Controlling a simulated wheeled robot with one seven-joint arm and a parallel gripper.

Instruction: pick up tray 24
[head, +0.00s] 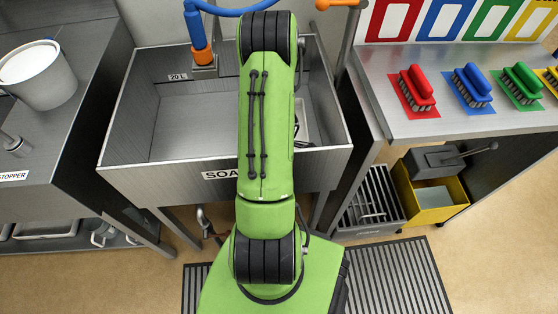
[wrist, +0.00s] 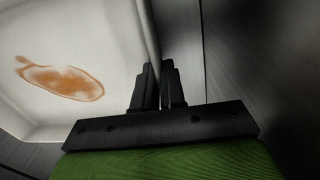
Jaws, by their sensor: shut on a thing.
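A white tray (wrist: 60,40) with an orange-brown smear on its floor fills the left of the wrist view. My gripper (wrist: 159,75) is shut on the tray's side wall, with one finger on each side of the rim. In the head view a small pale part of the tray (head: 302,122) shows inside the sink, to the right of my arm. My arm hides most of it and the gripper there. No number is readable on the tray, and I cannot tell whether it touches the sink floor.
The steel sink (head: 180,122) has walls around the tray; its left part looks empty. A blue hose with an orange sprayer (head: 201,45) hangs at its back. A white bucket (head: 38,75) stands on the left counter. Several coloured brushes (head: 417,88) sit on the right counter. A yellow bucket (head: 432,195) stands below.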

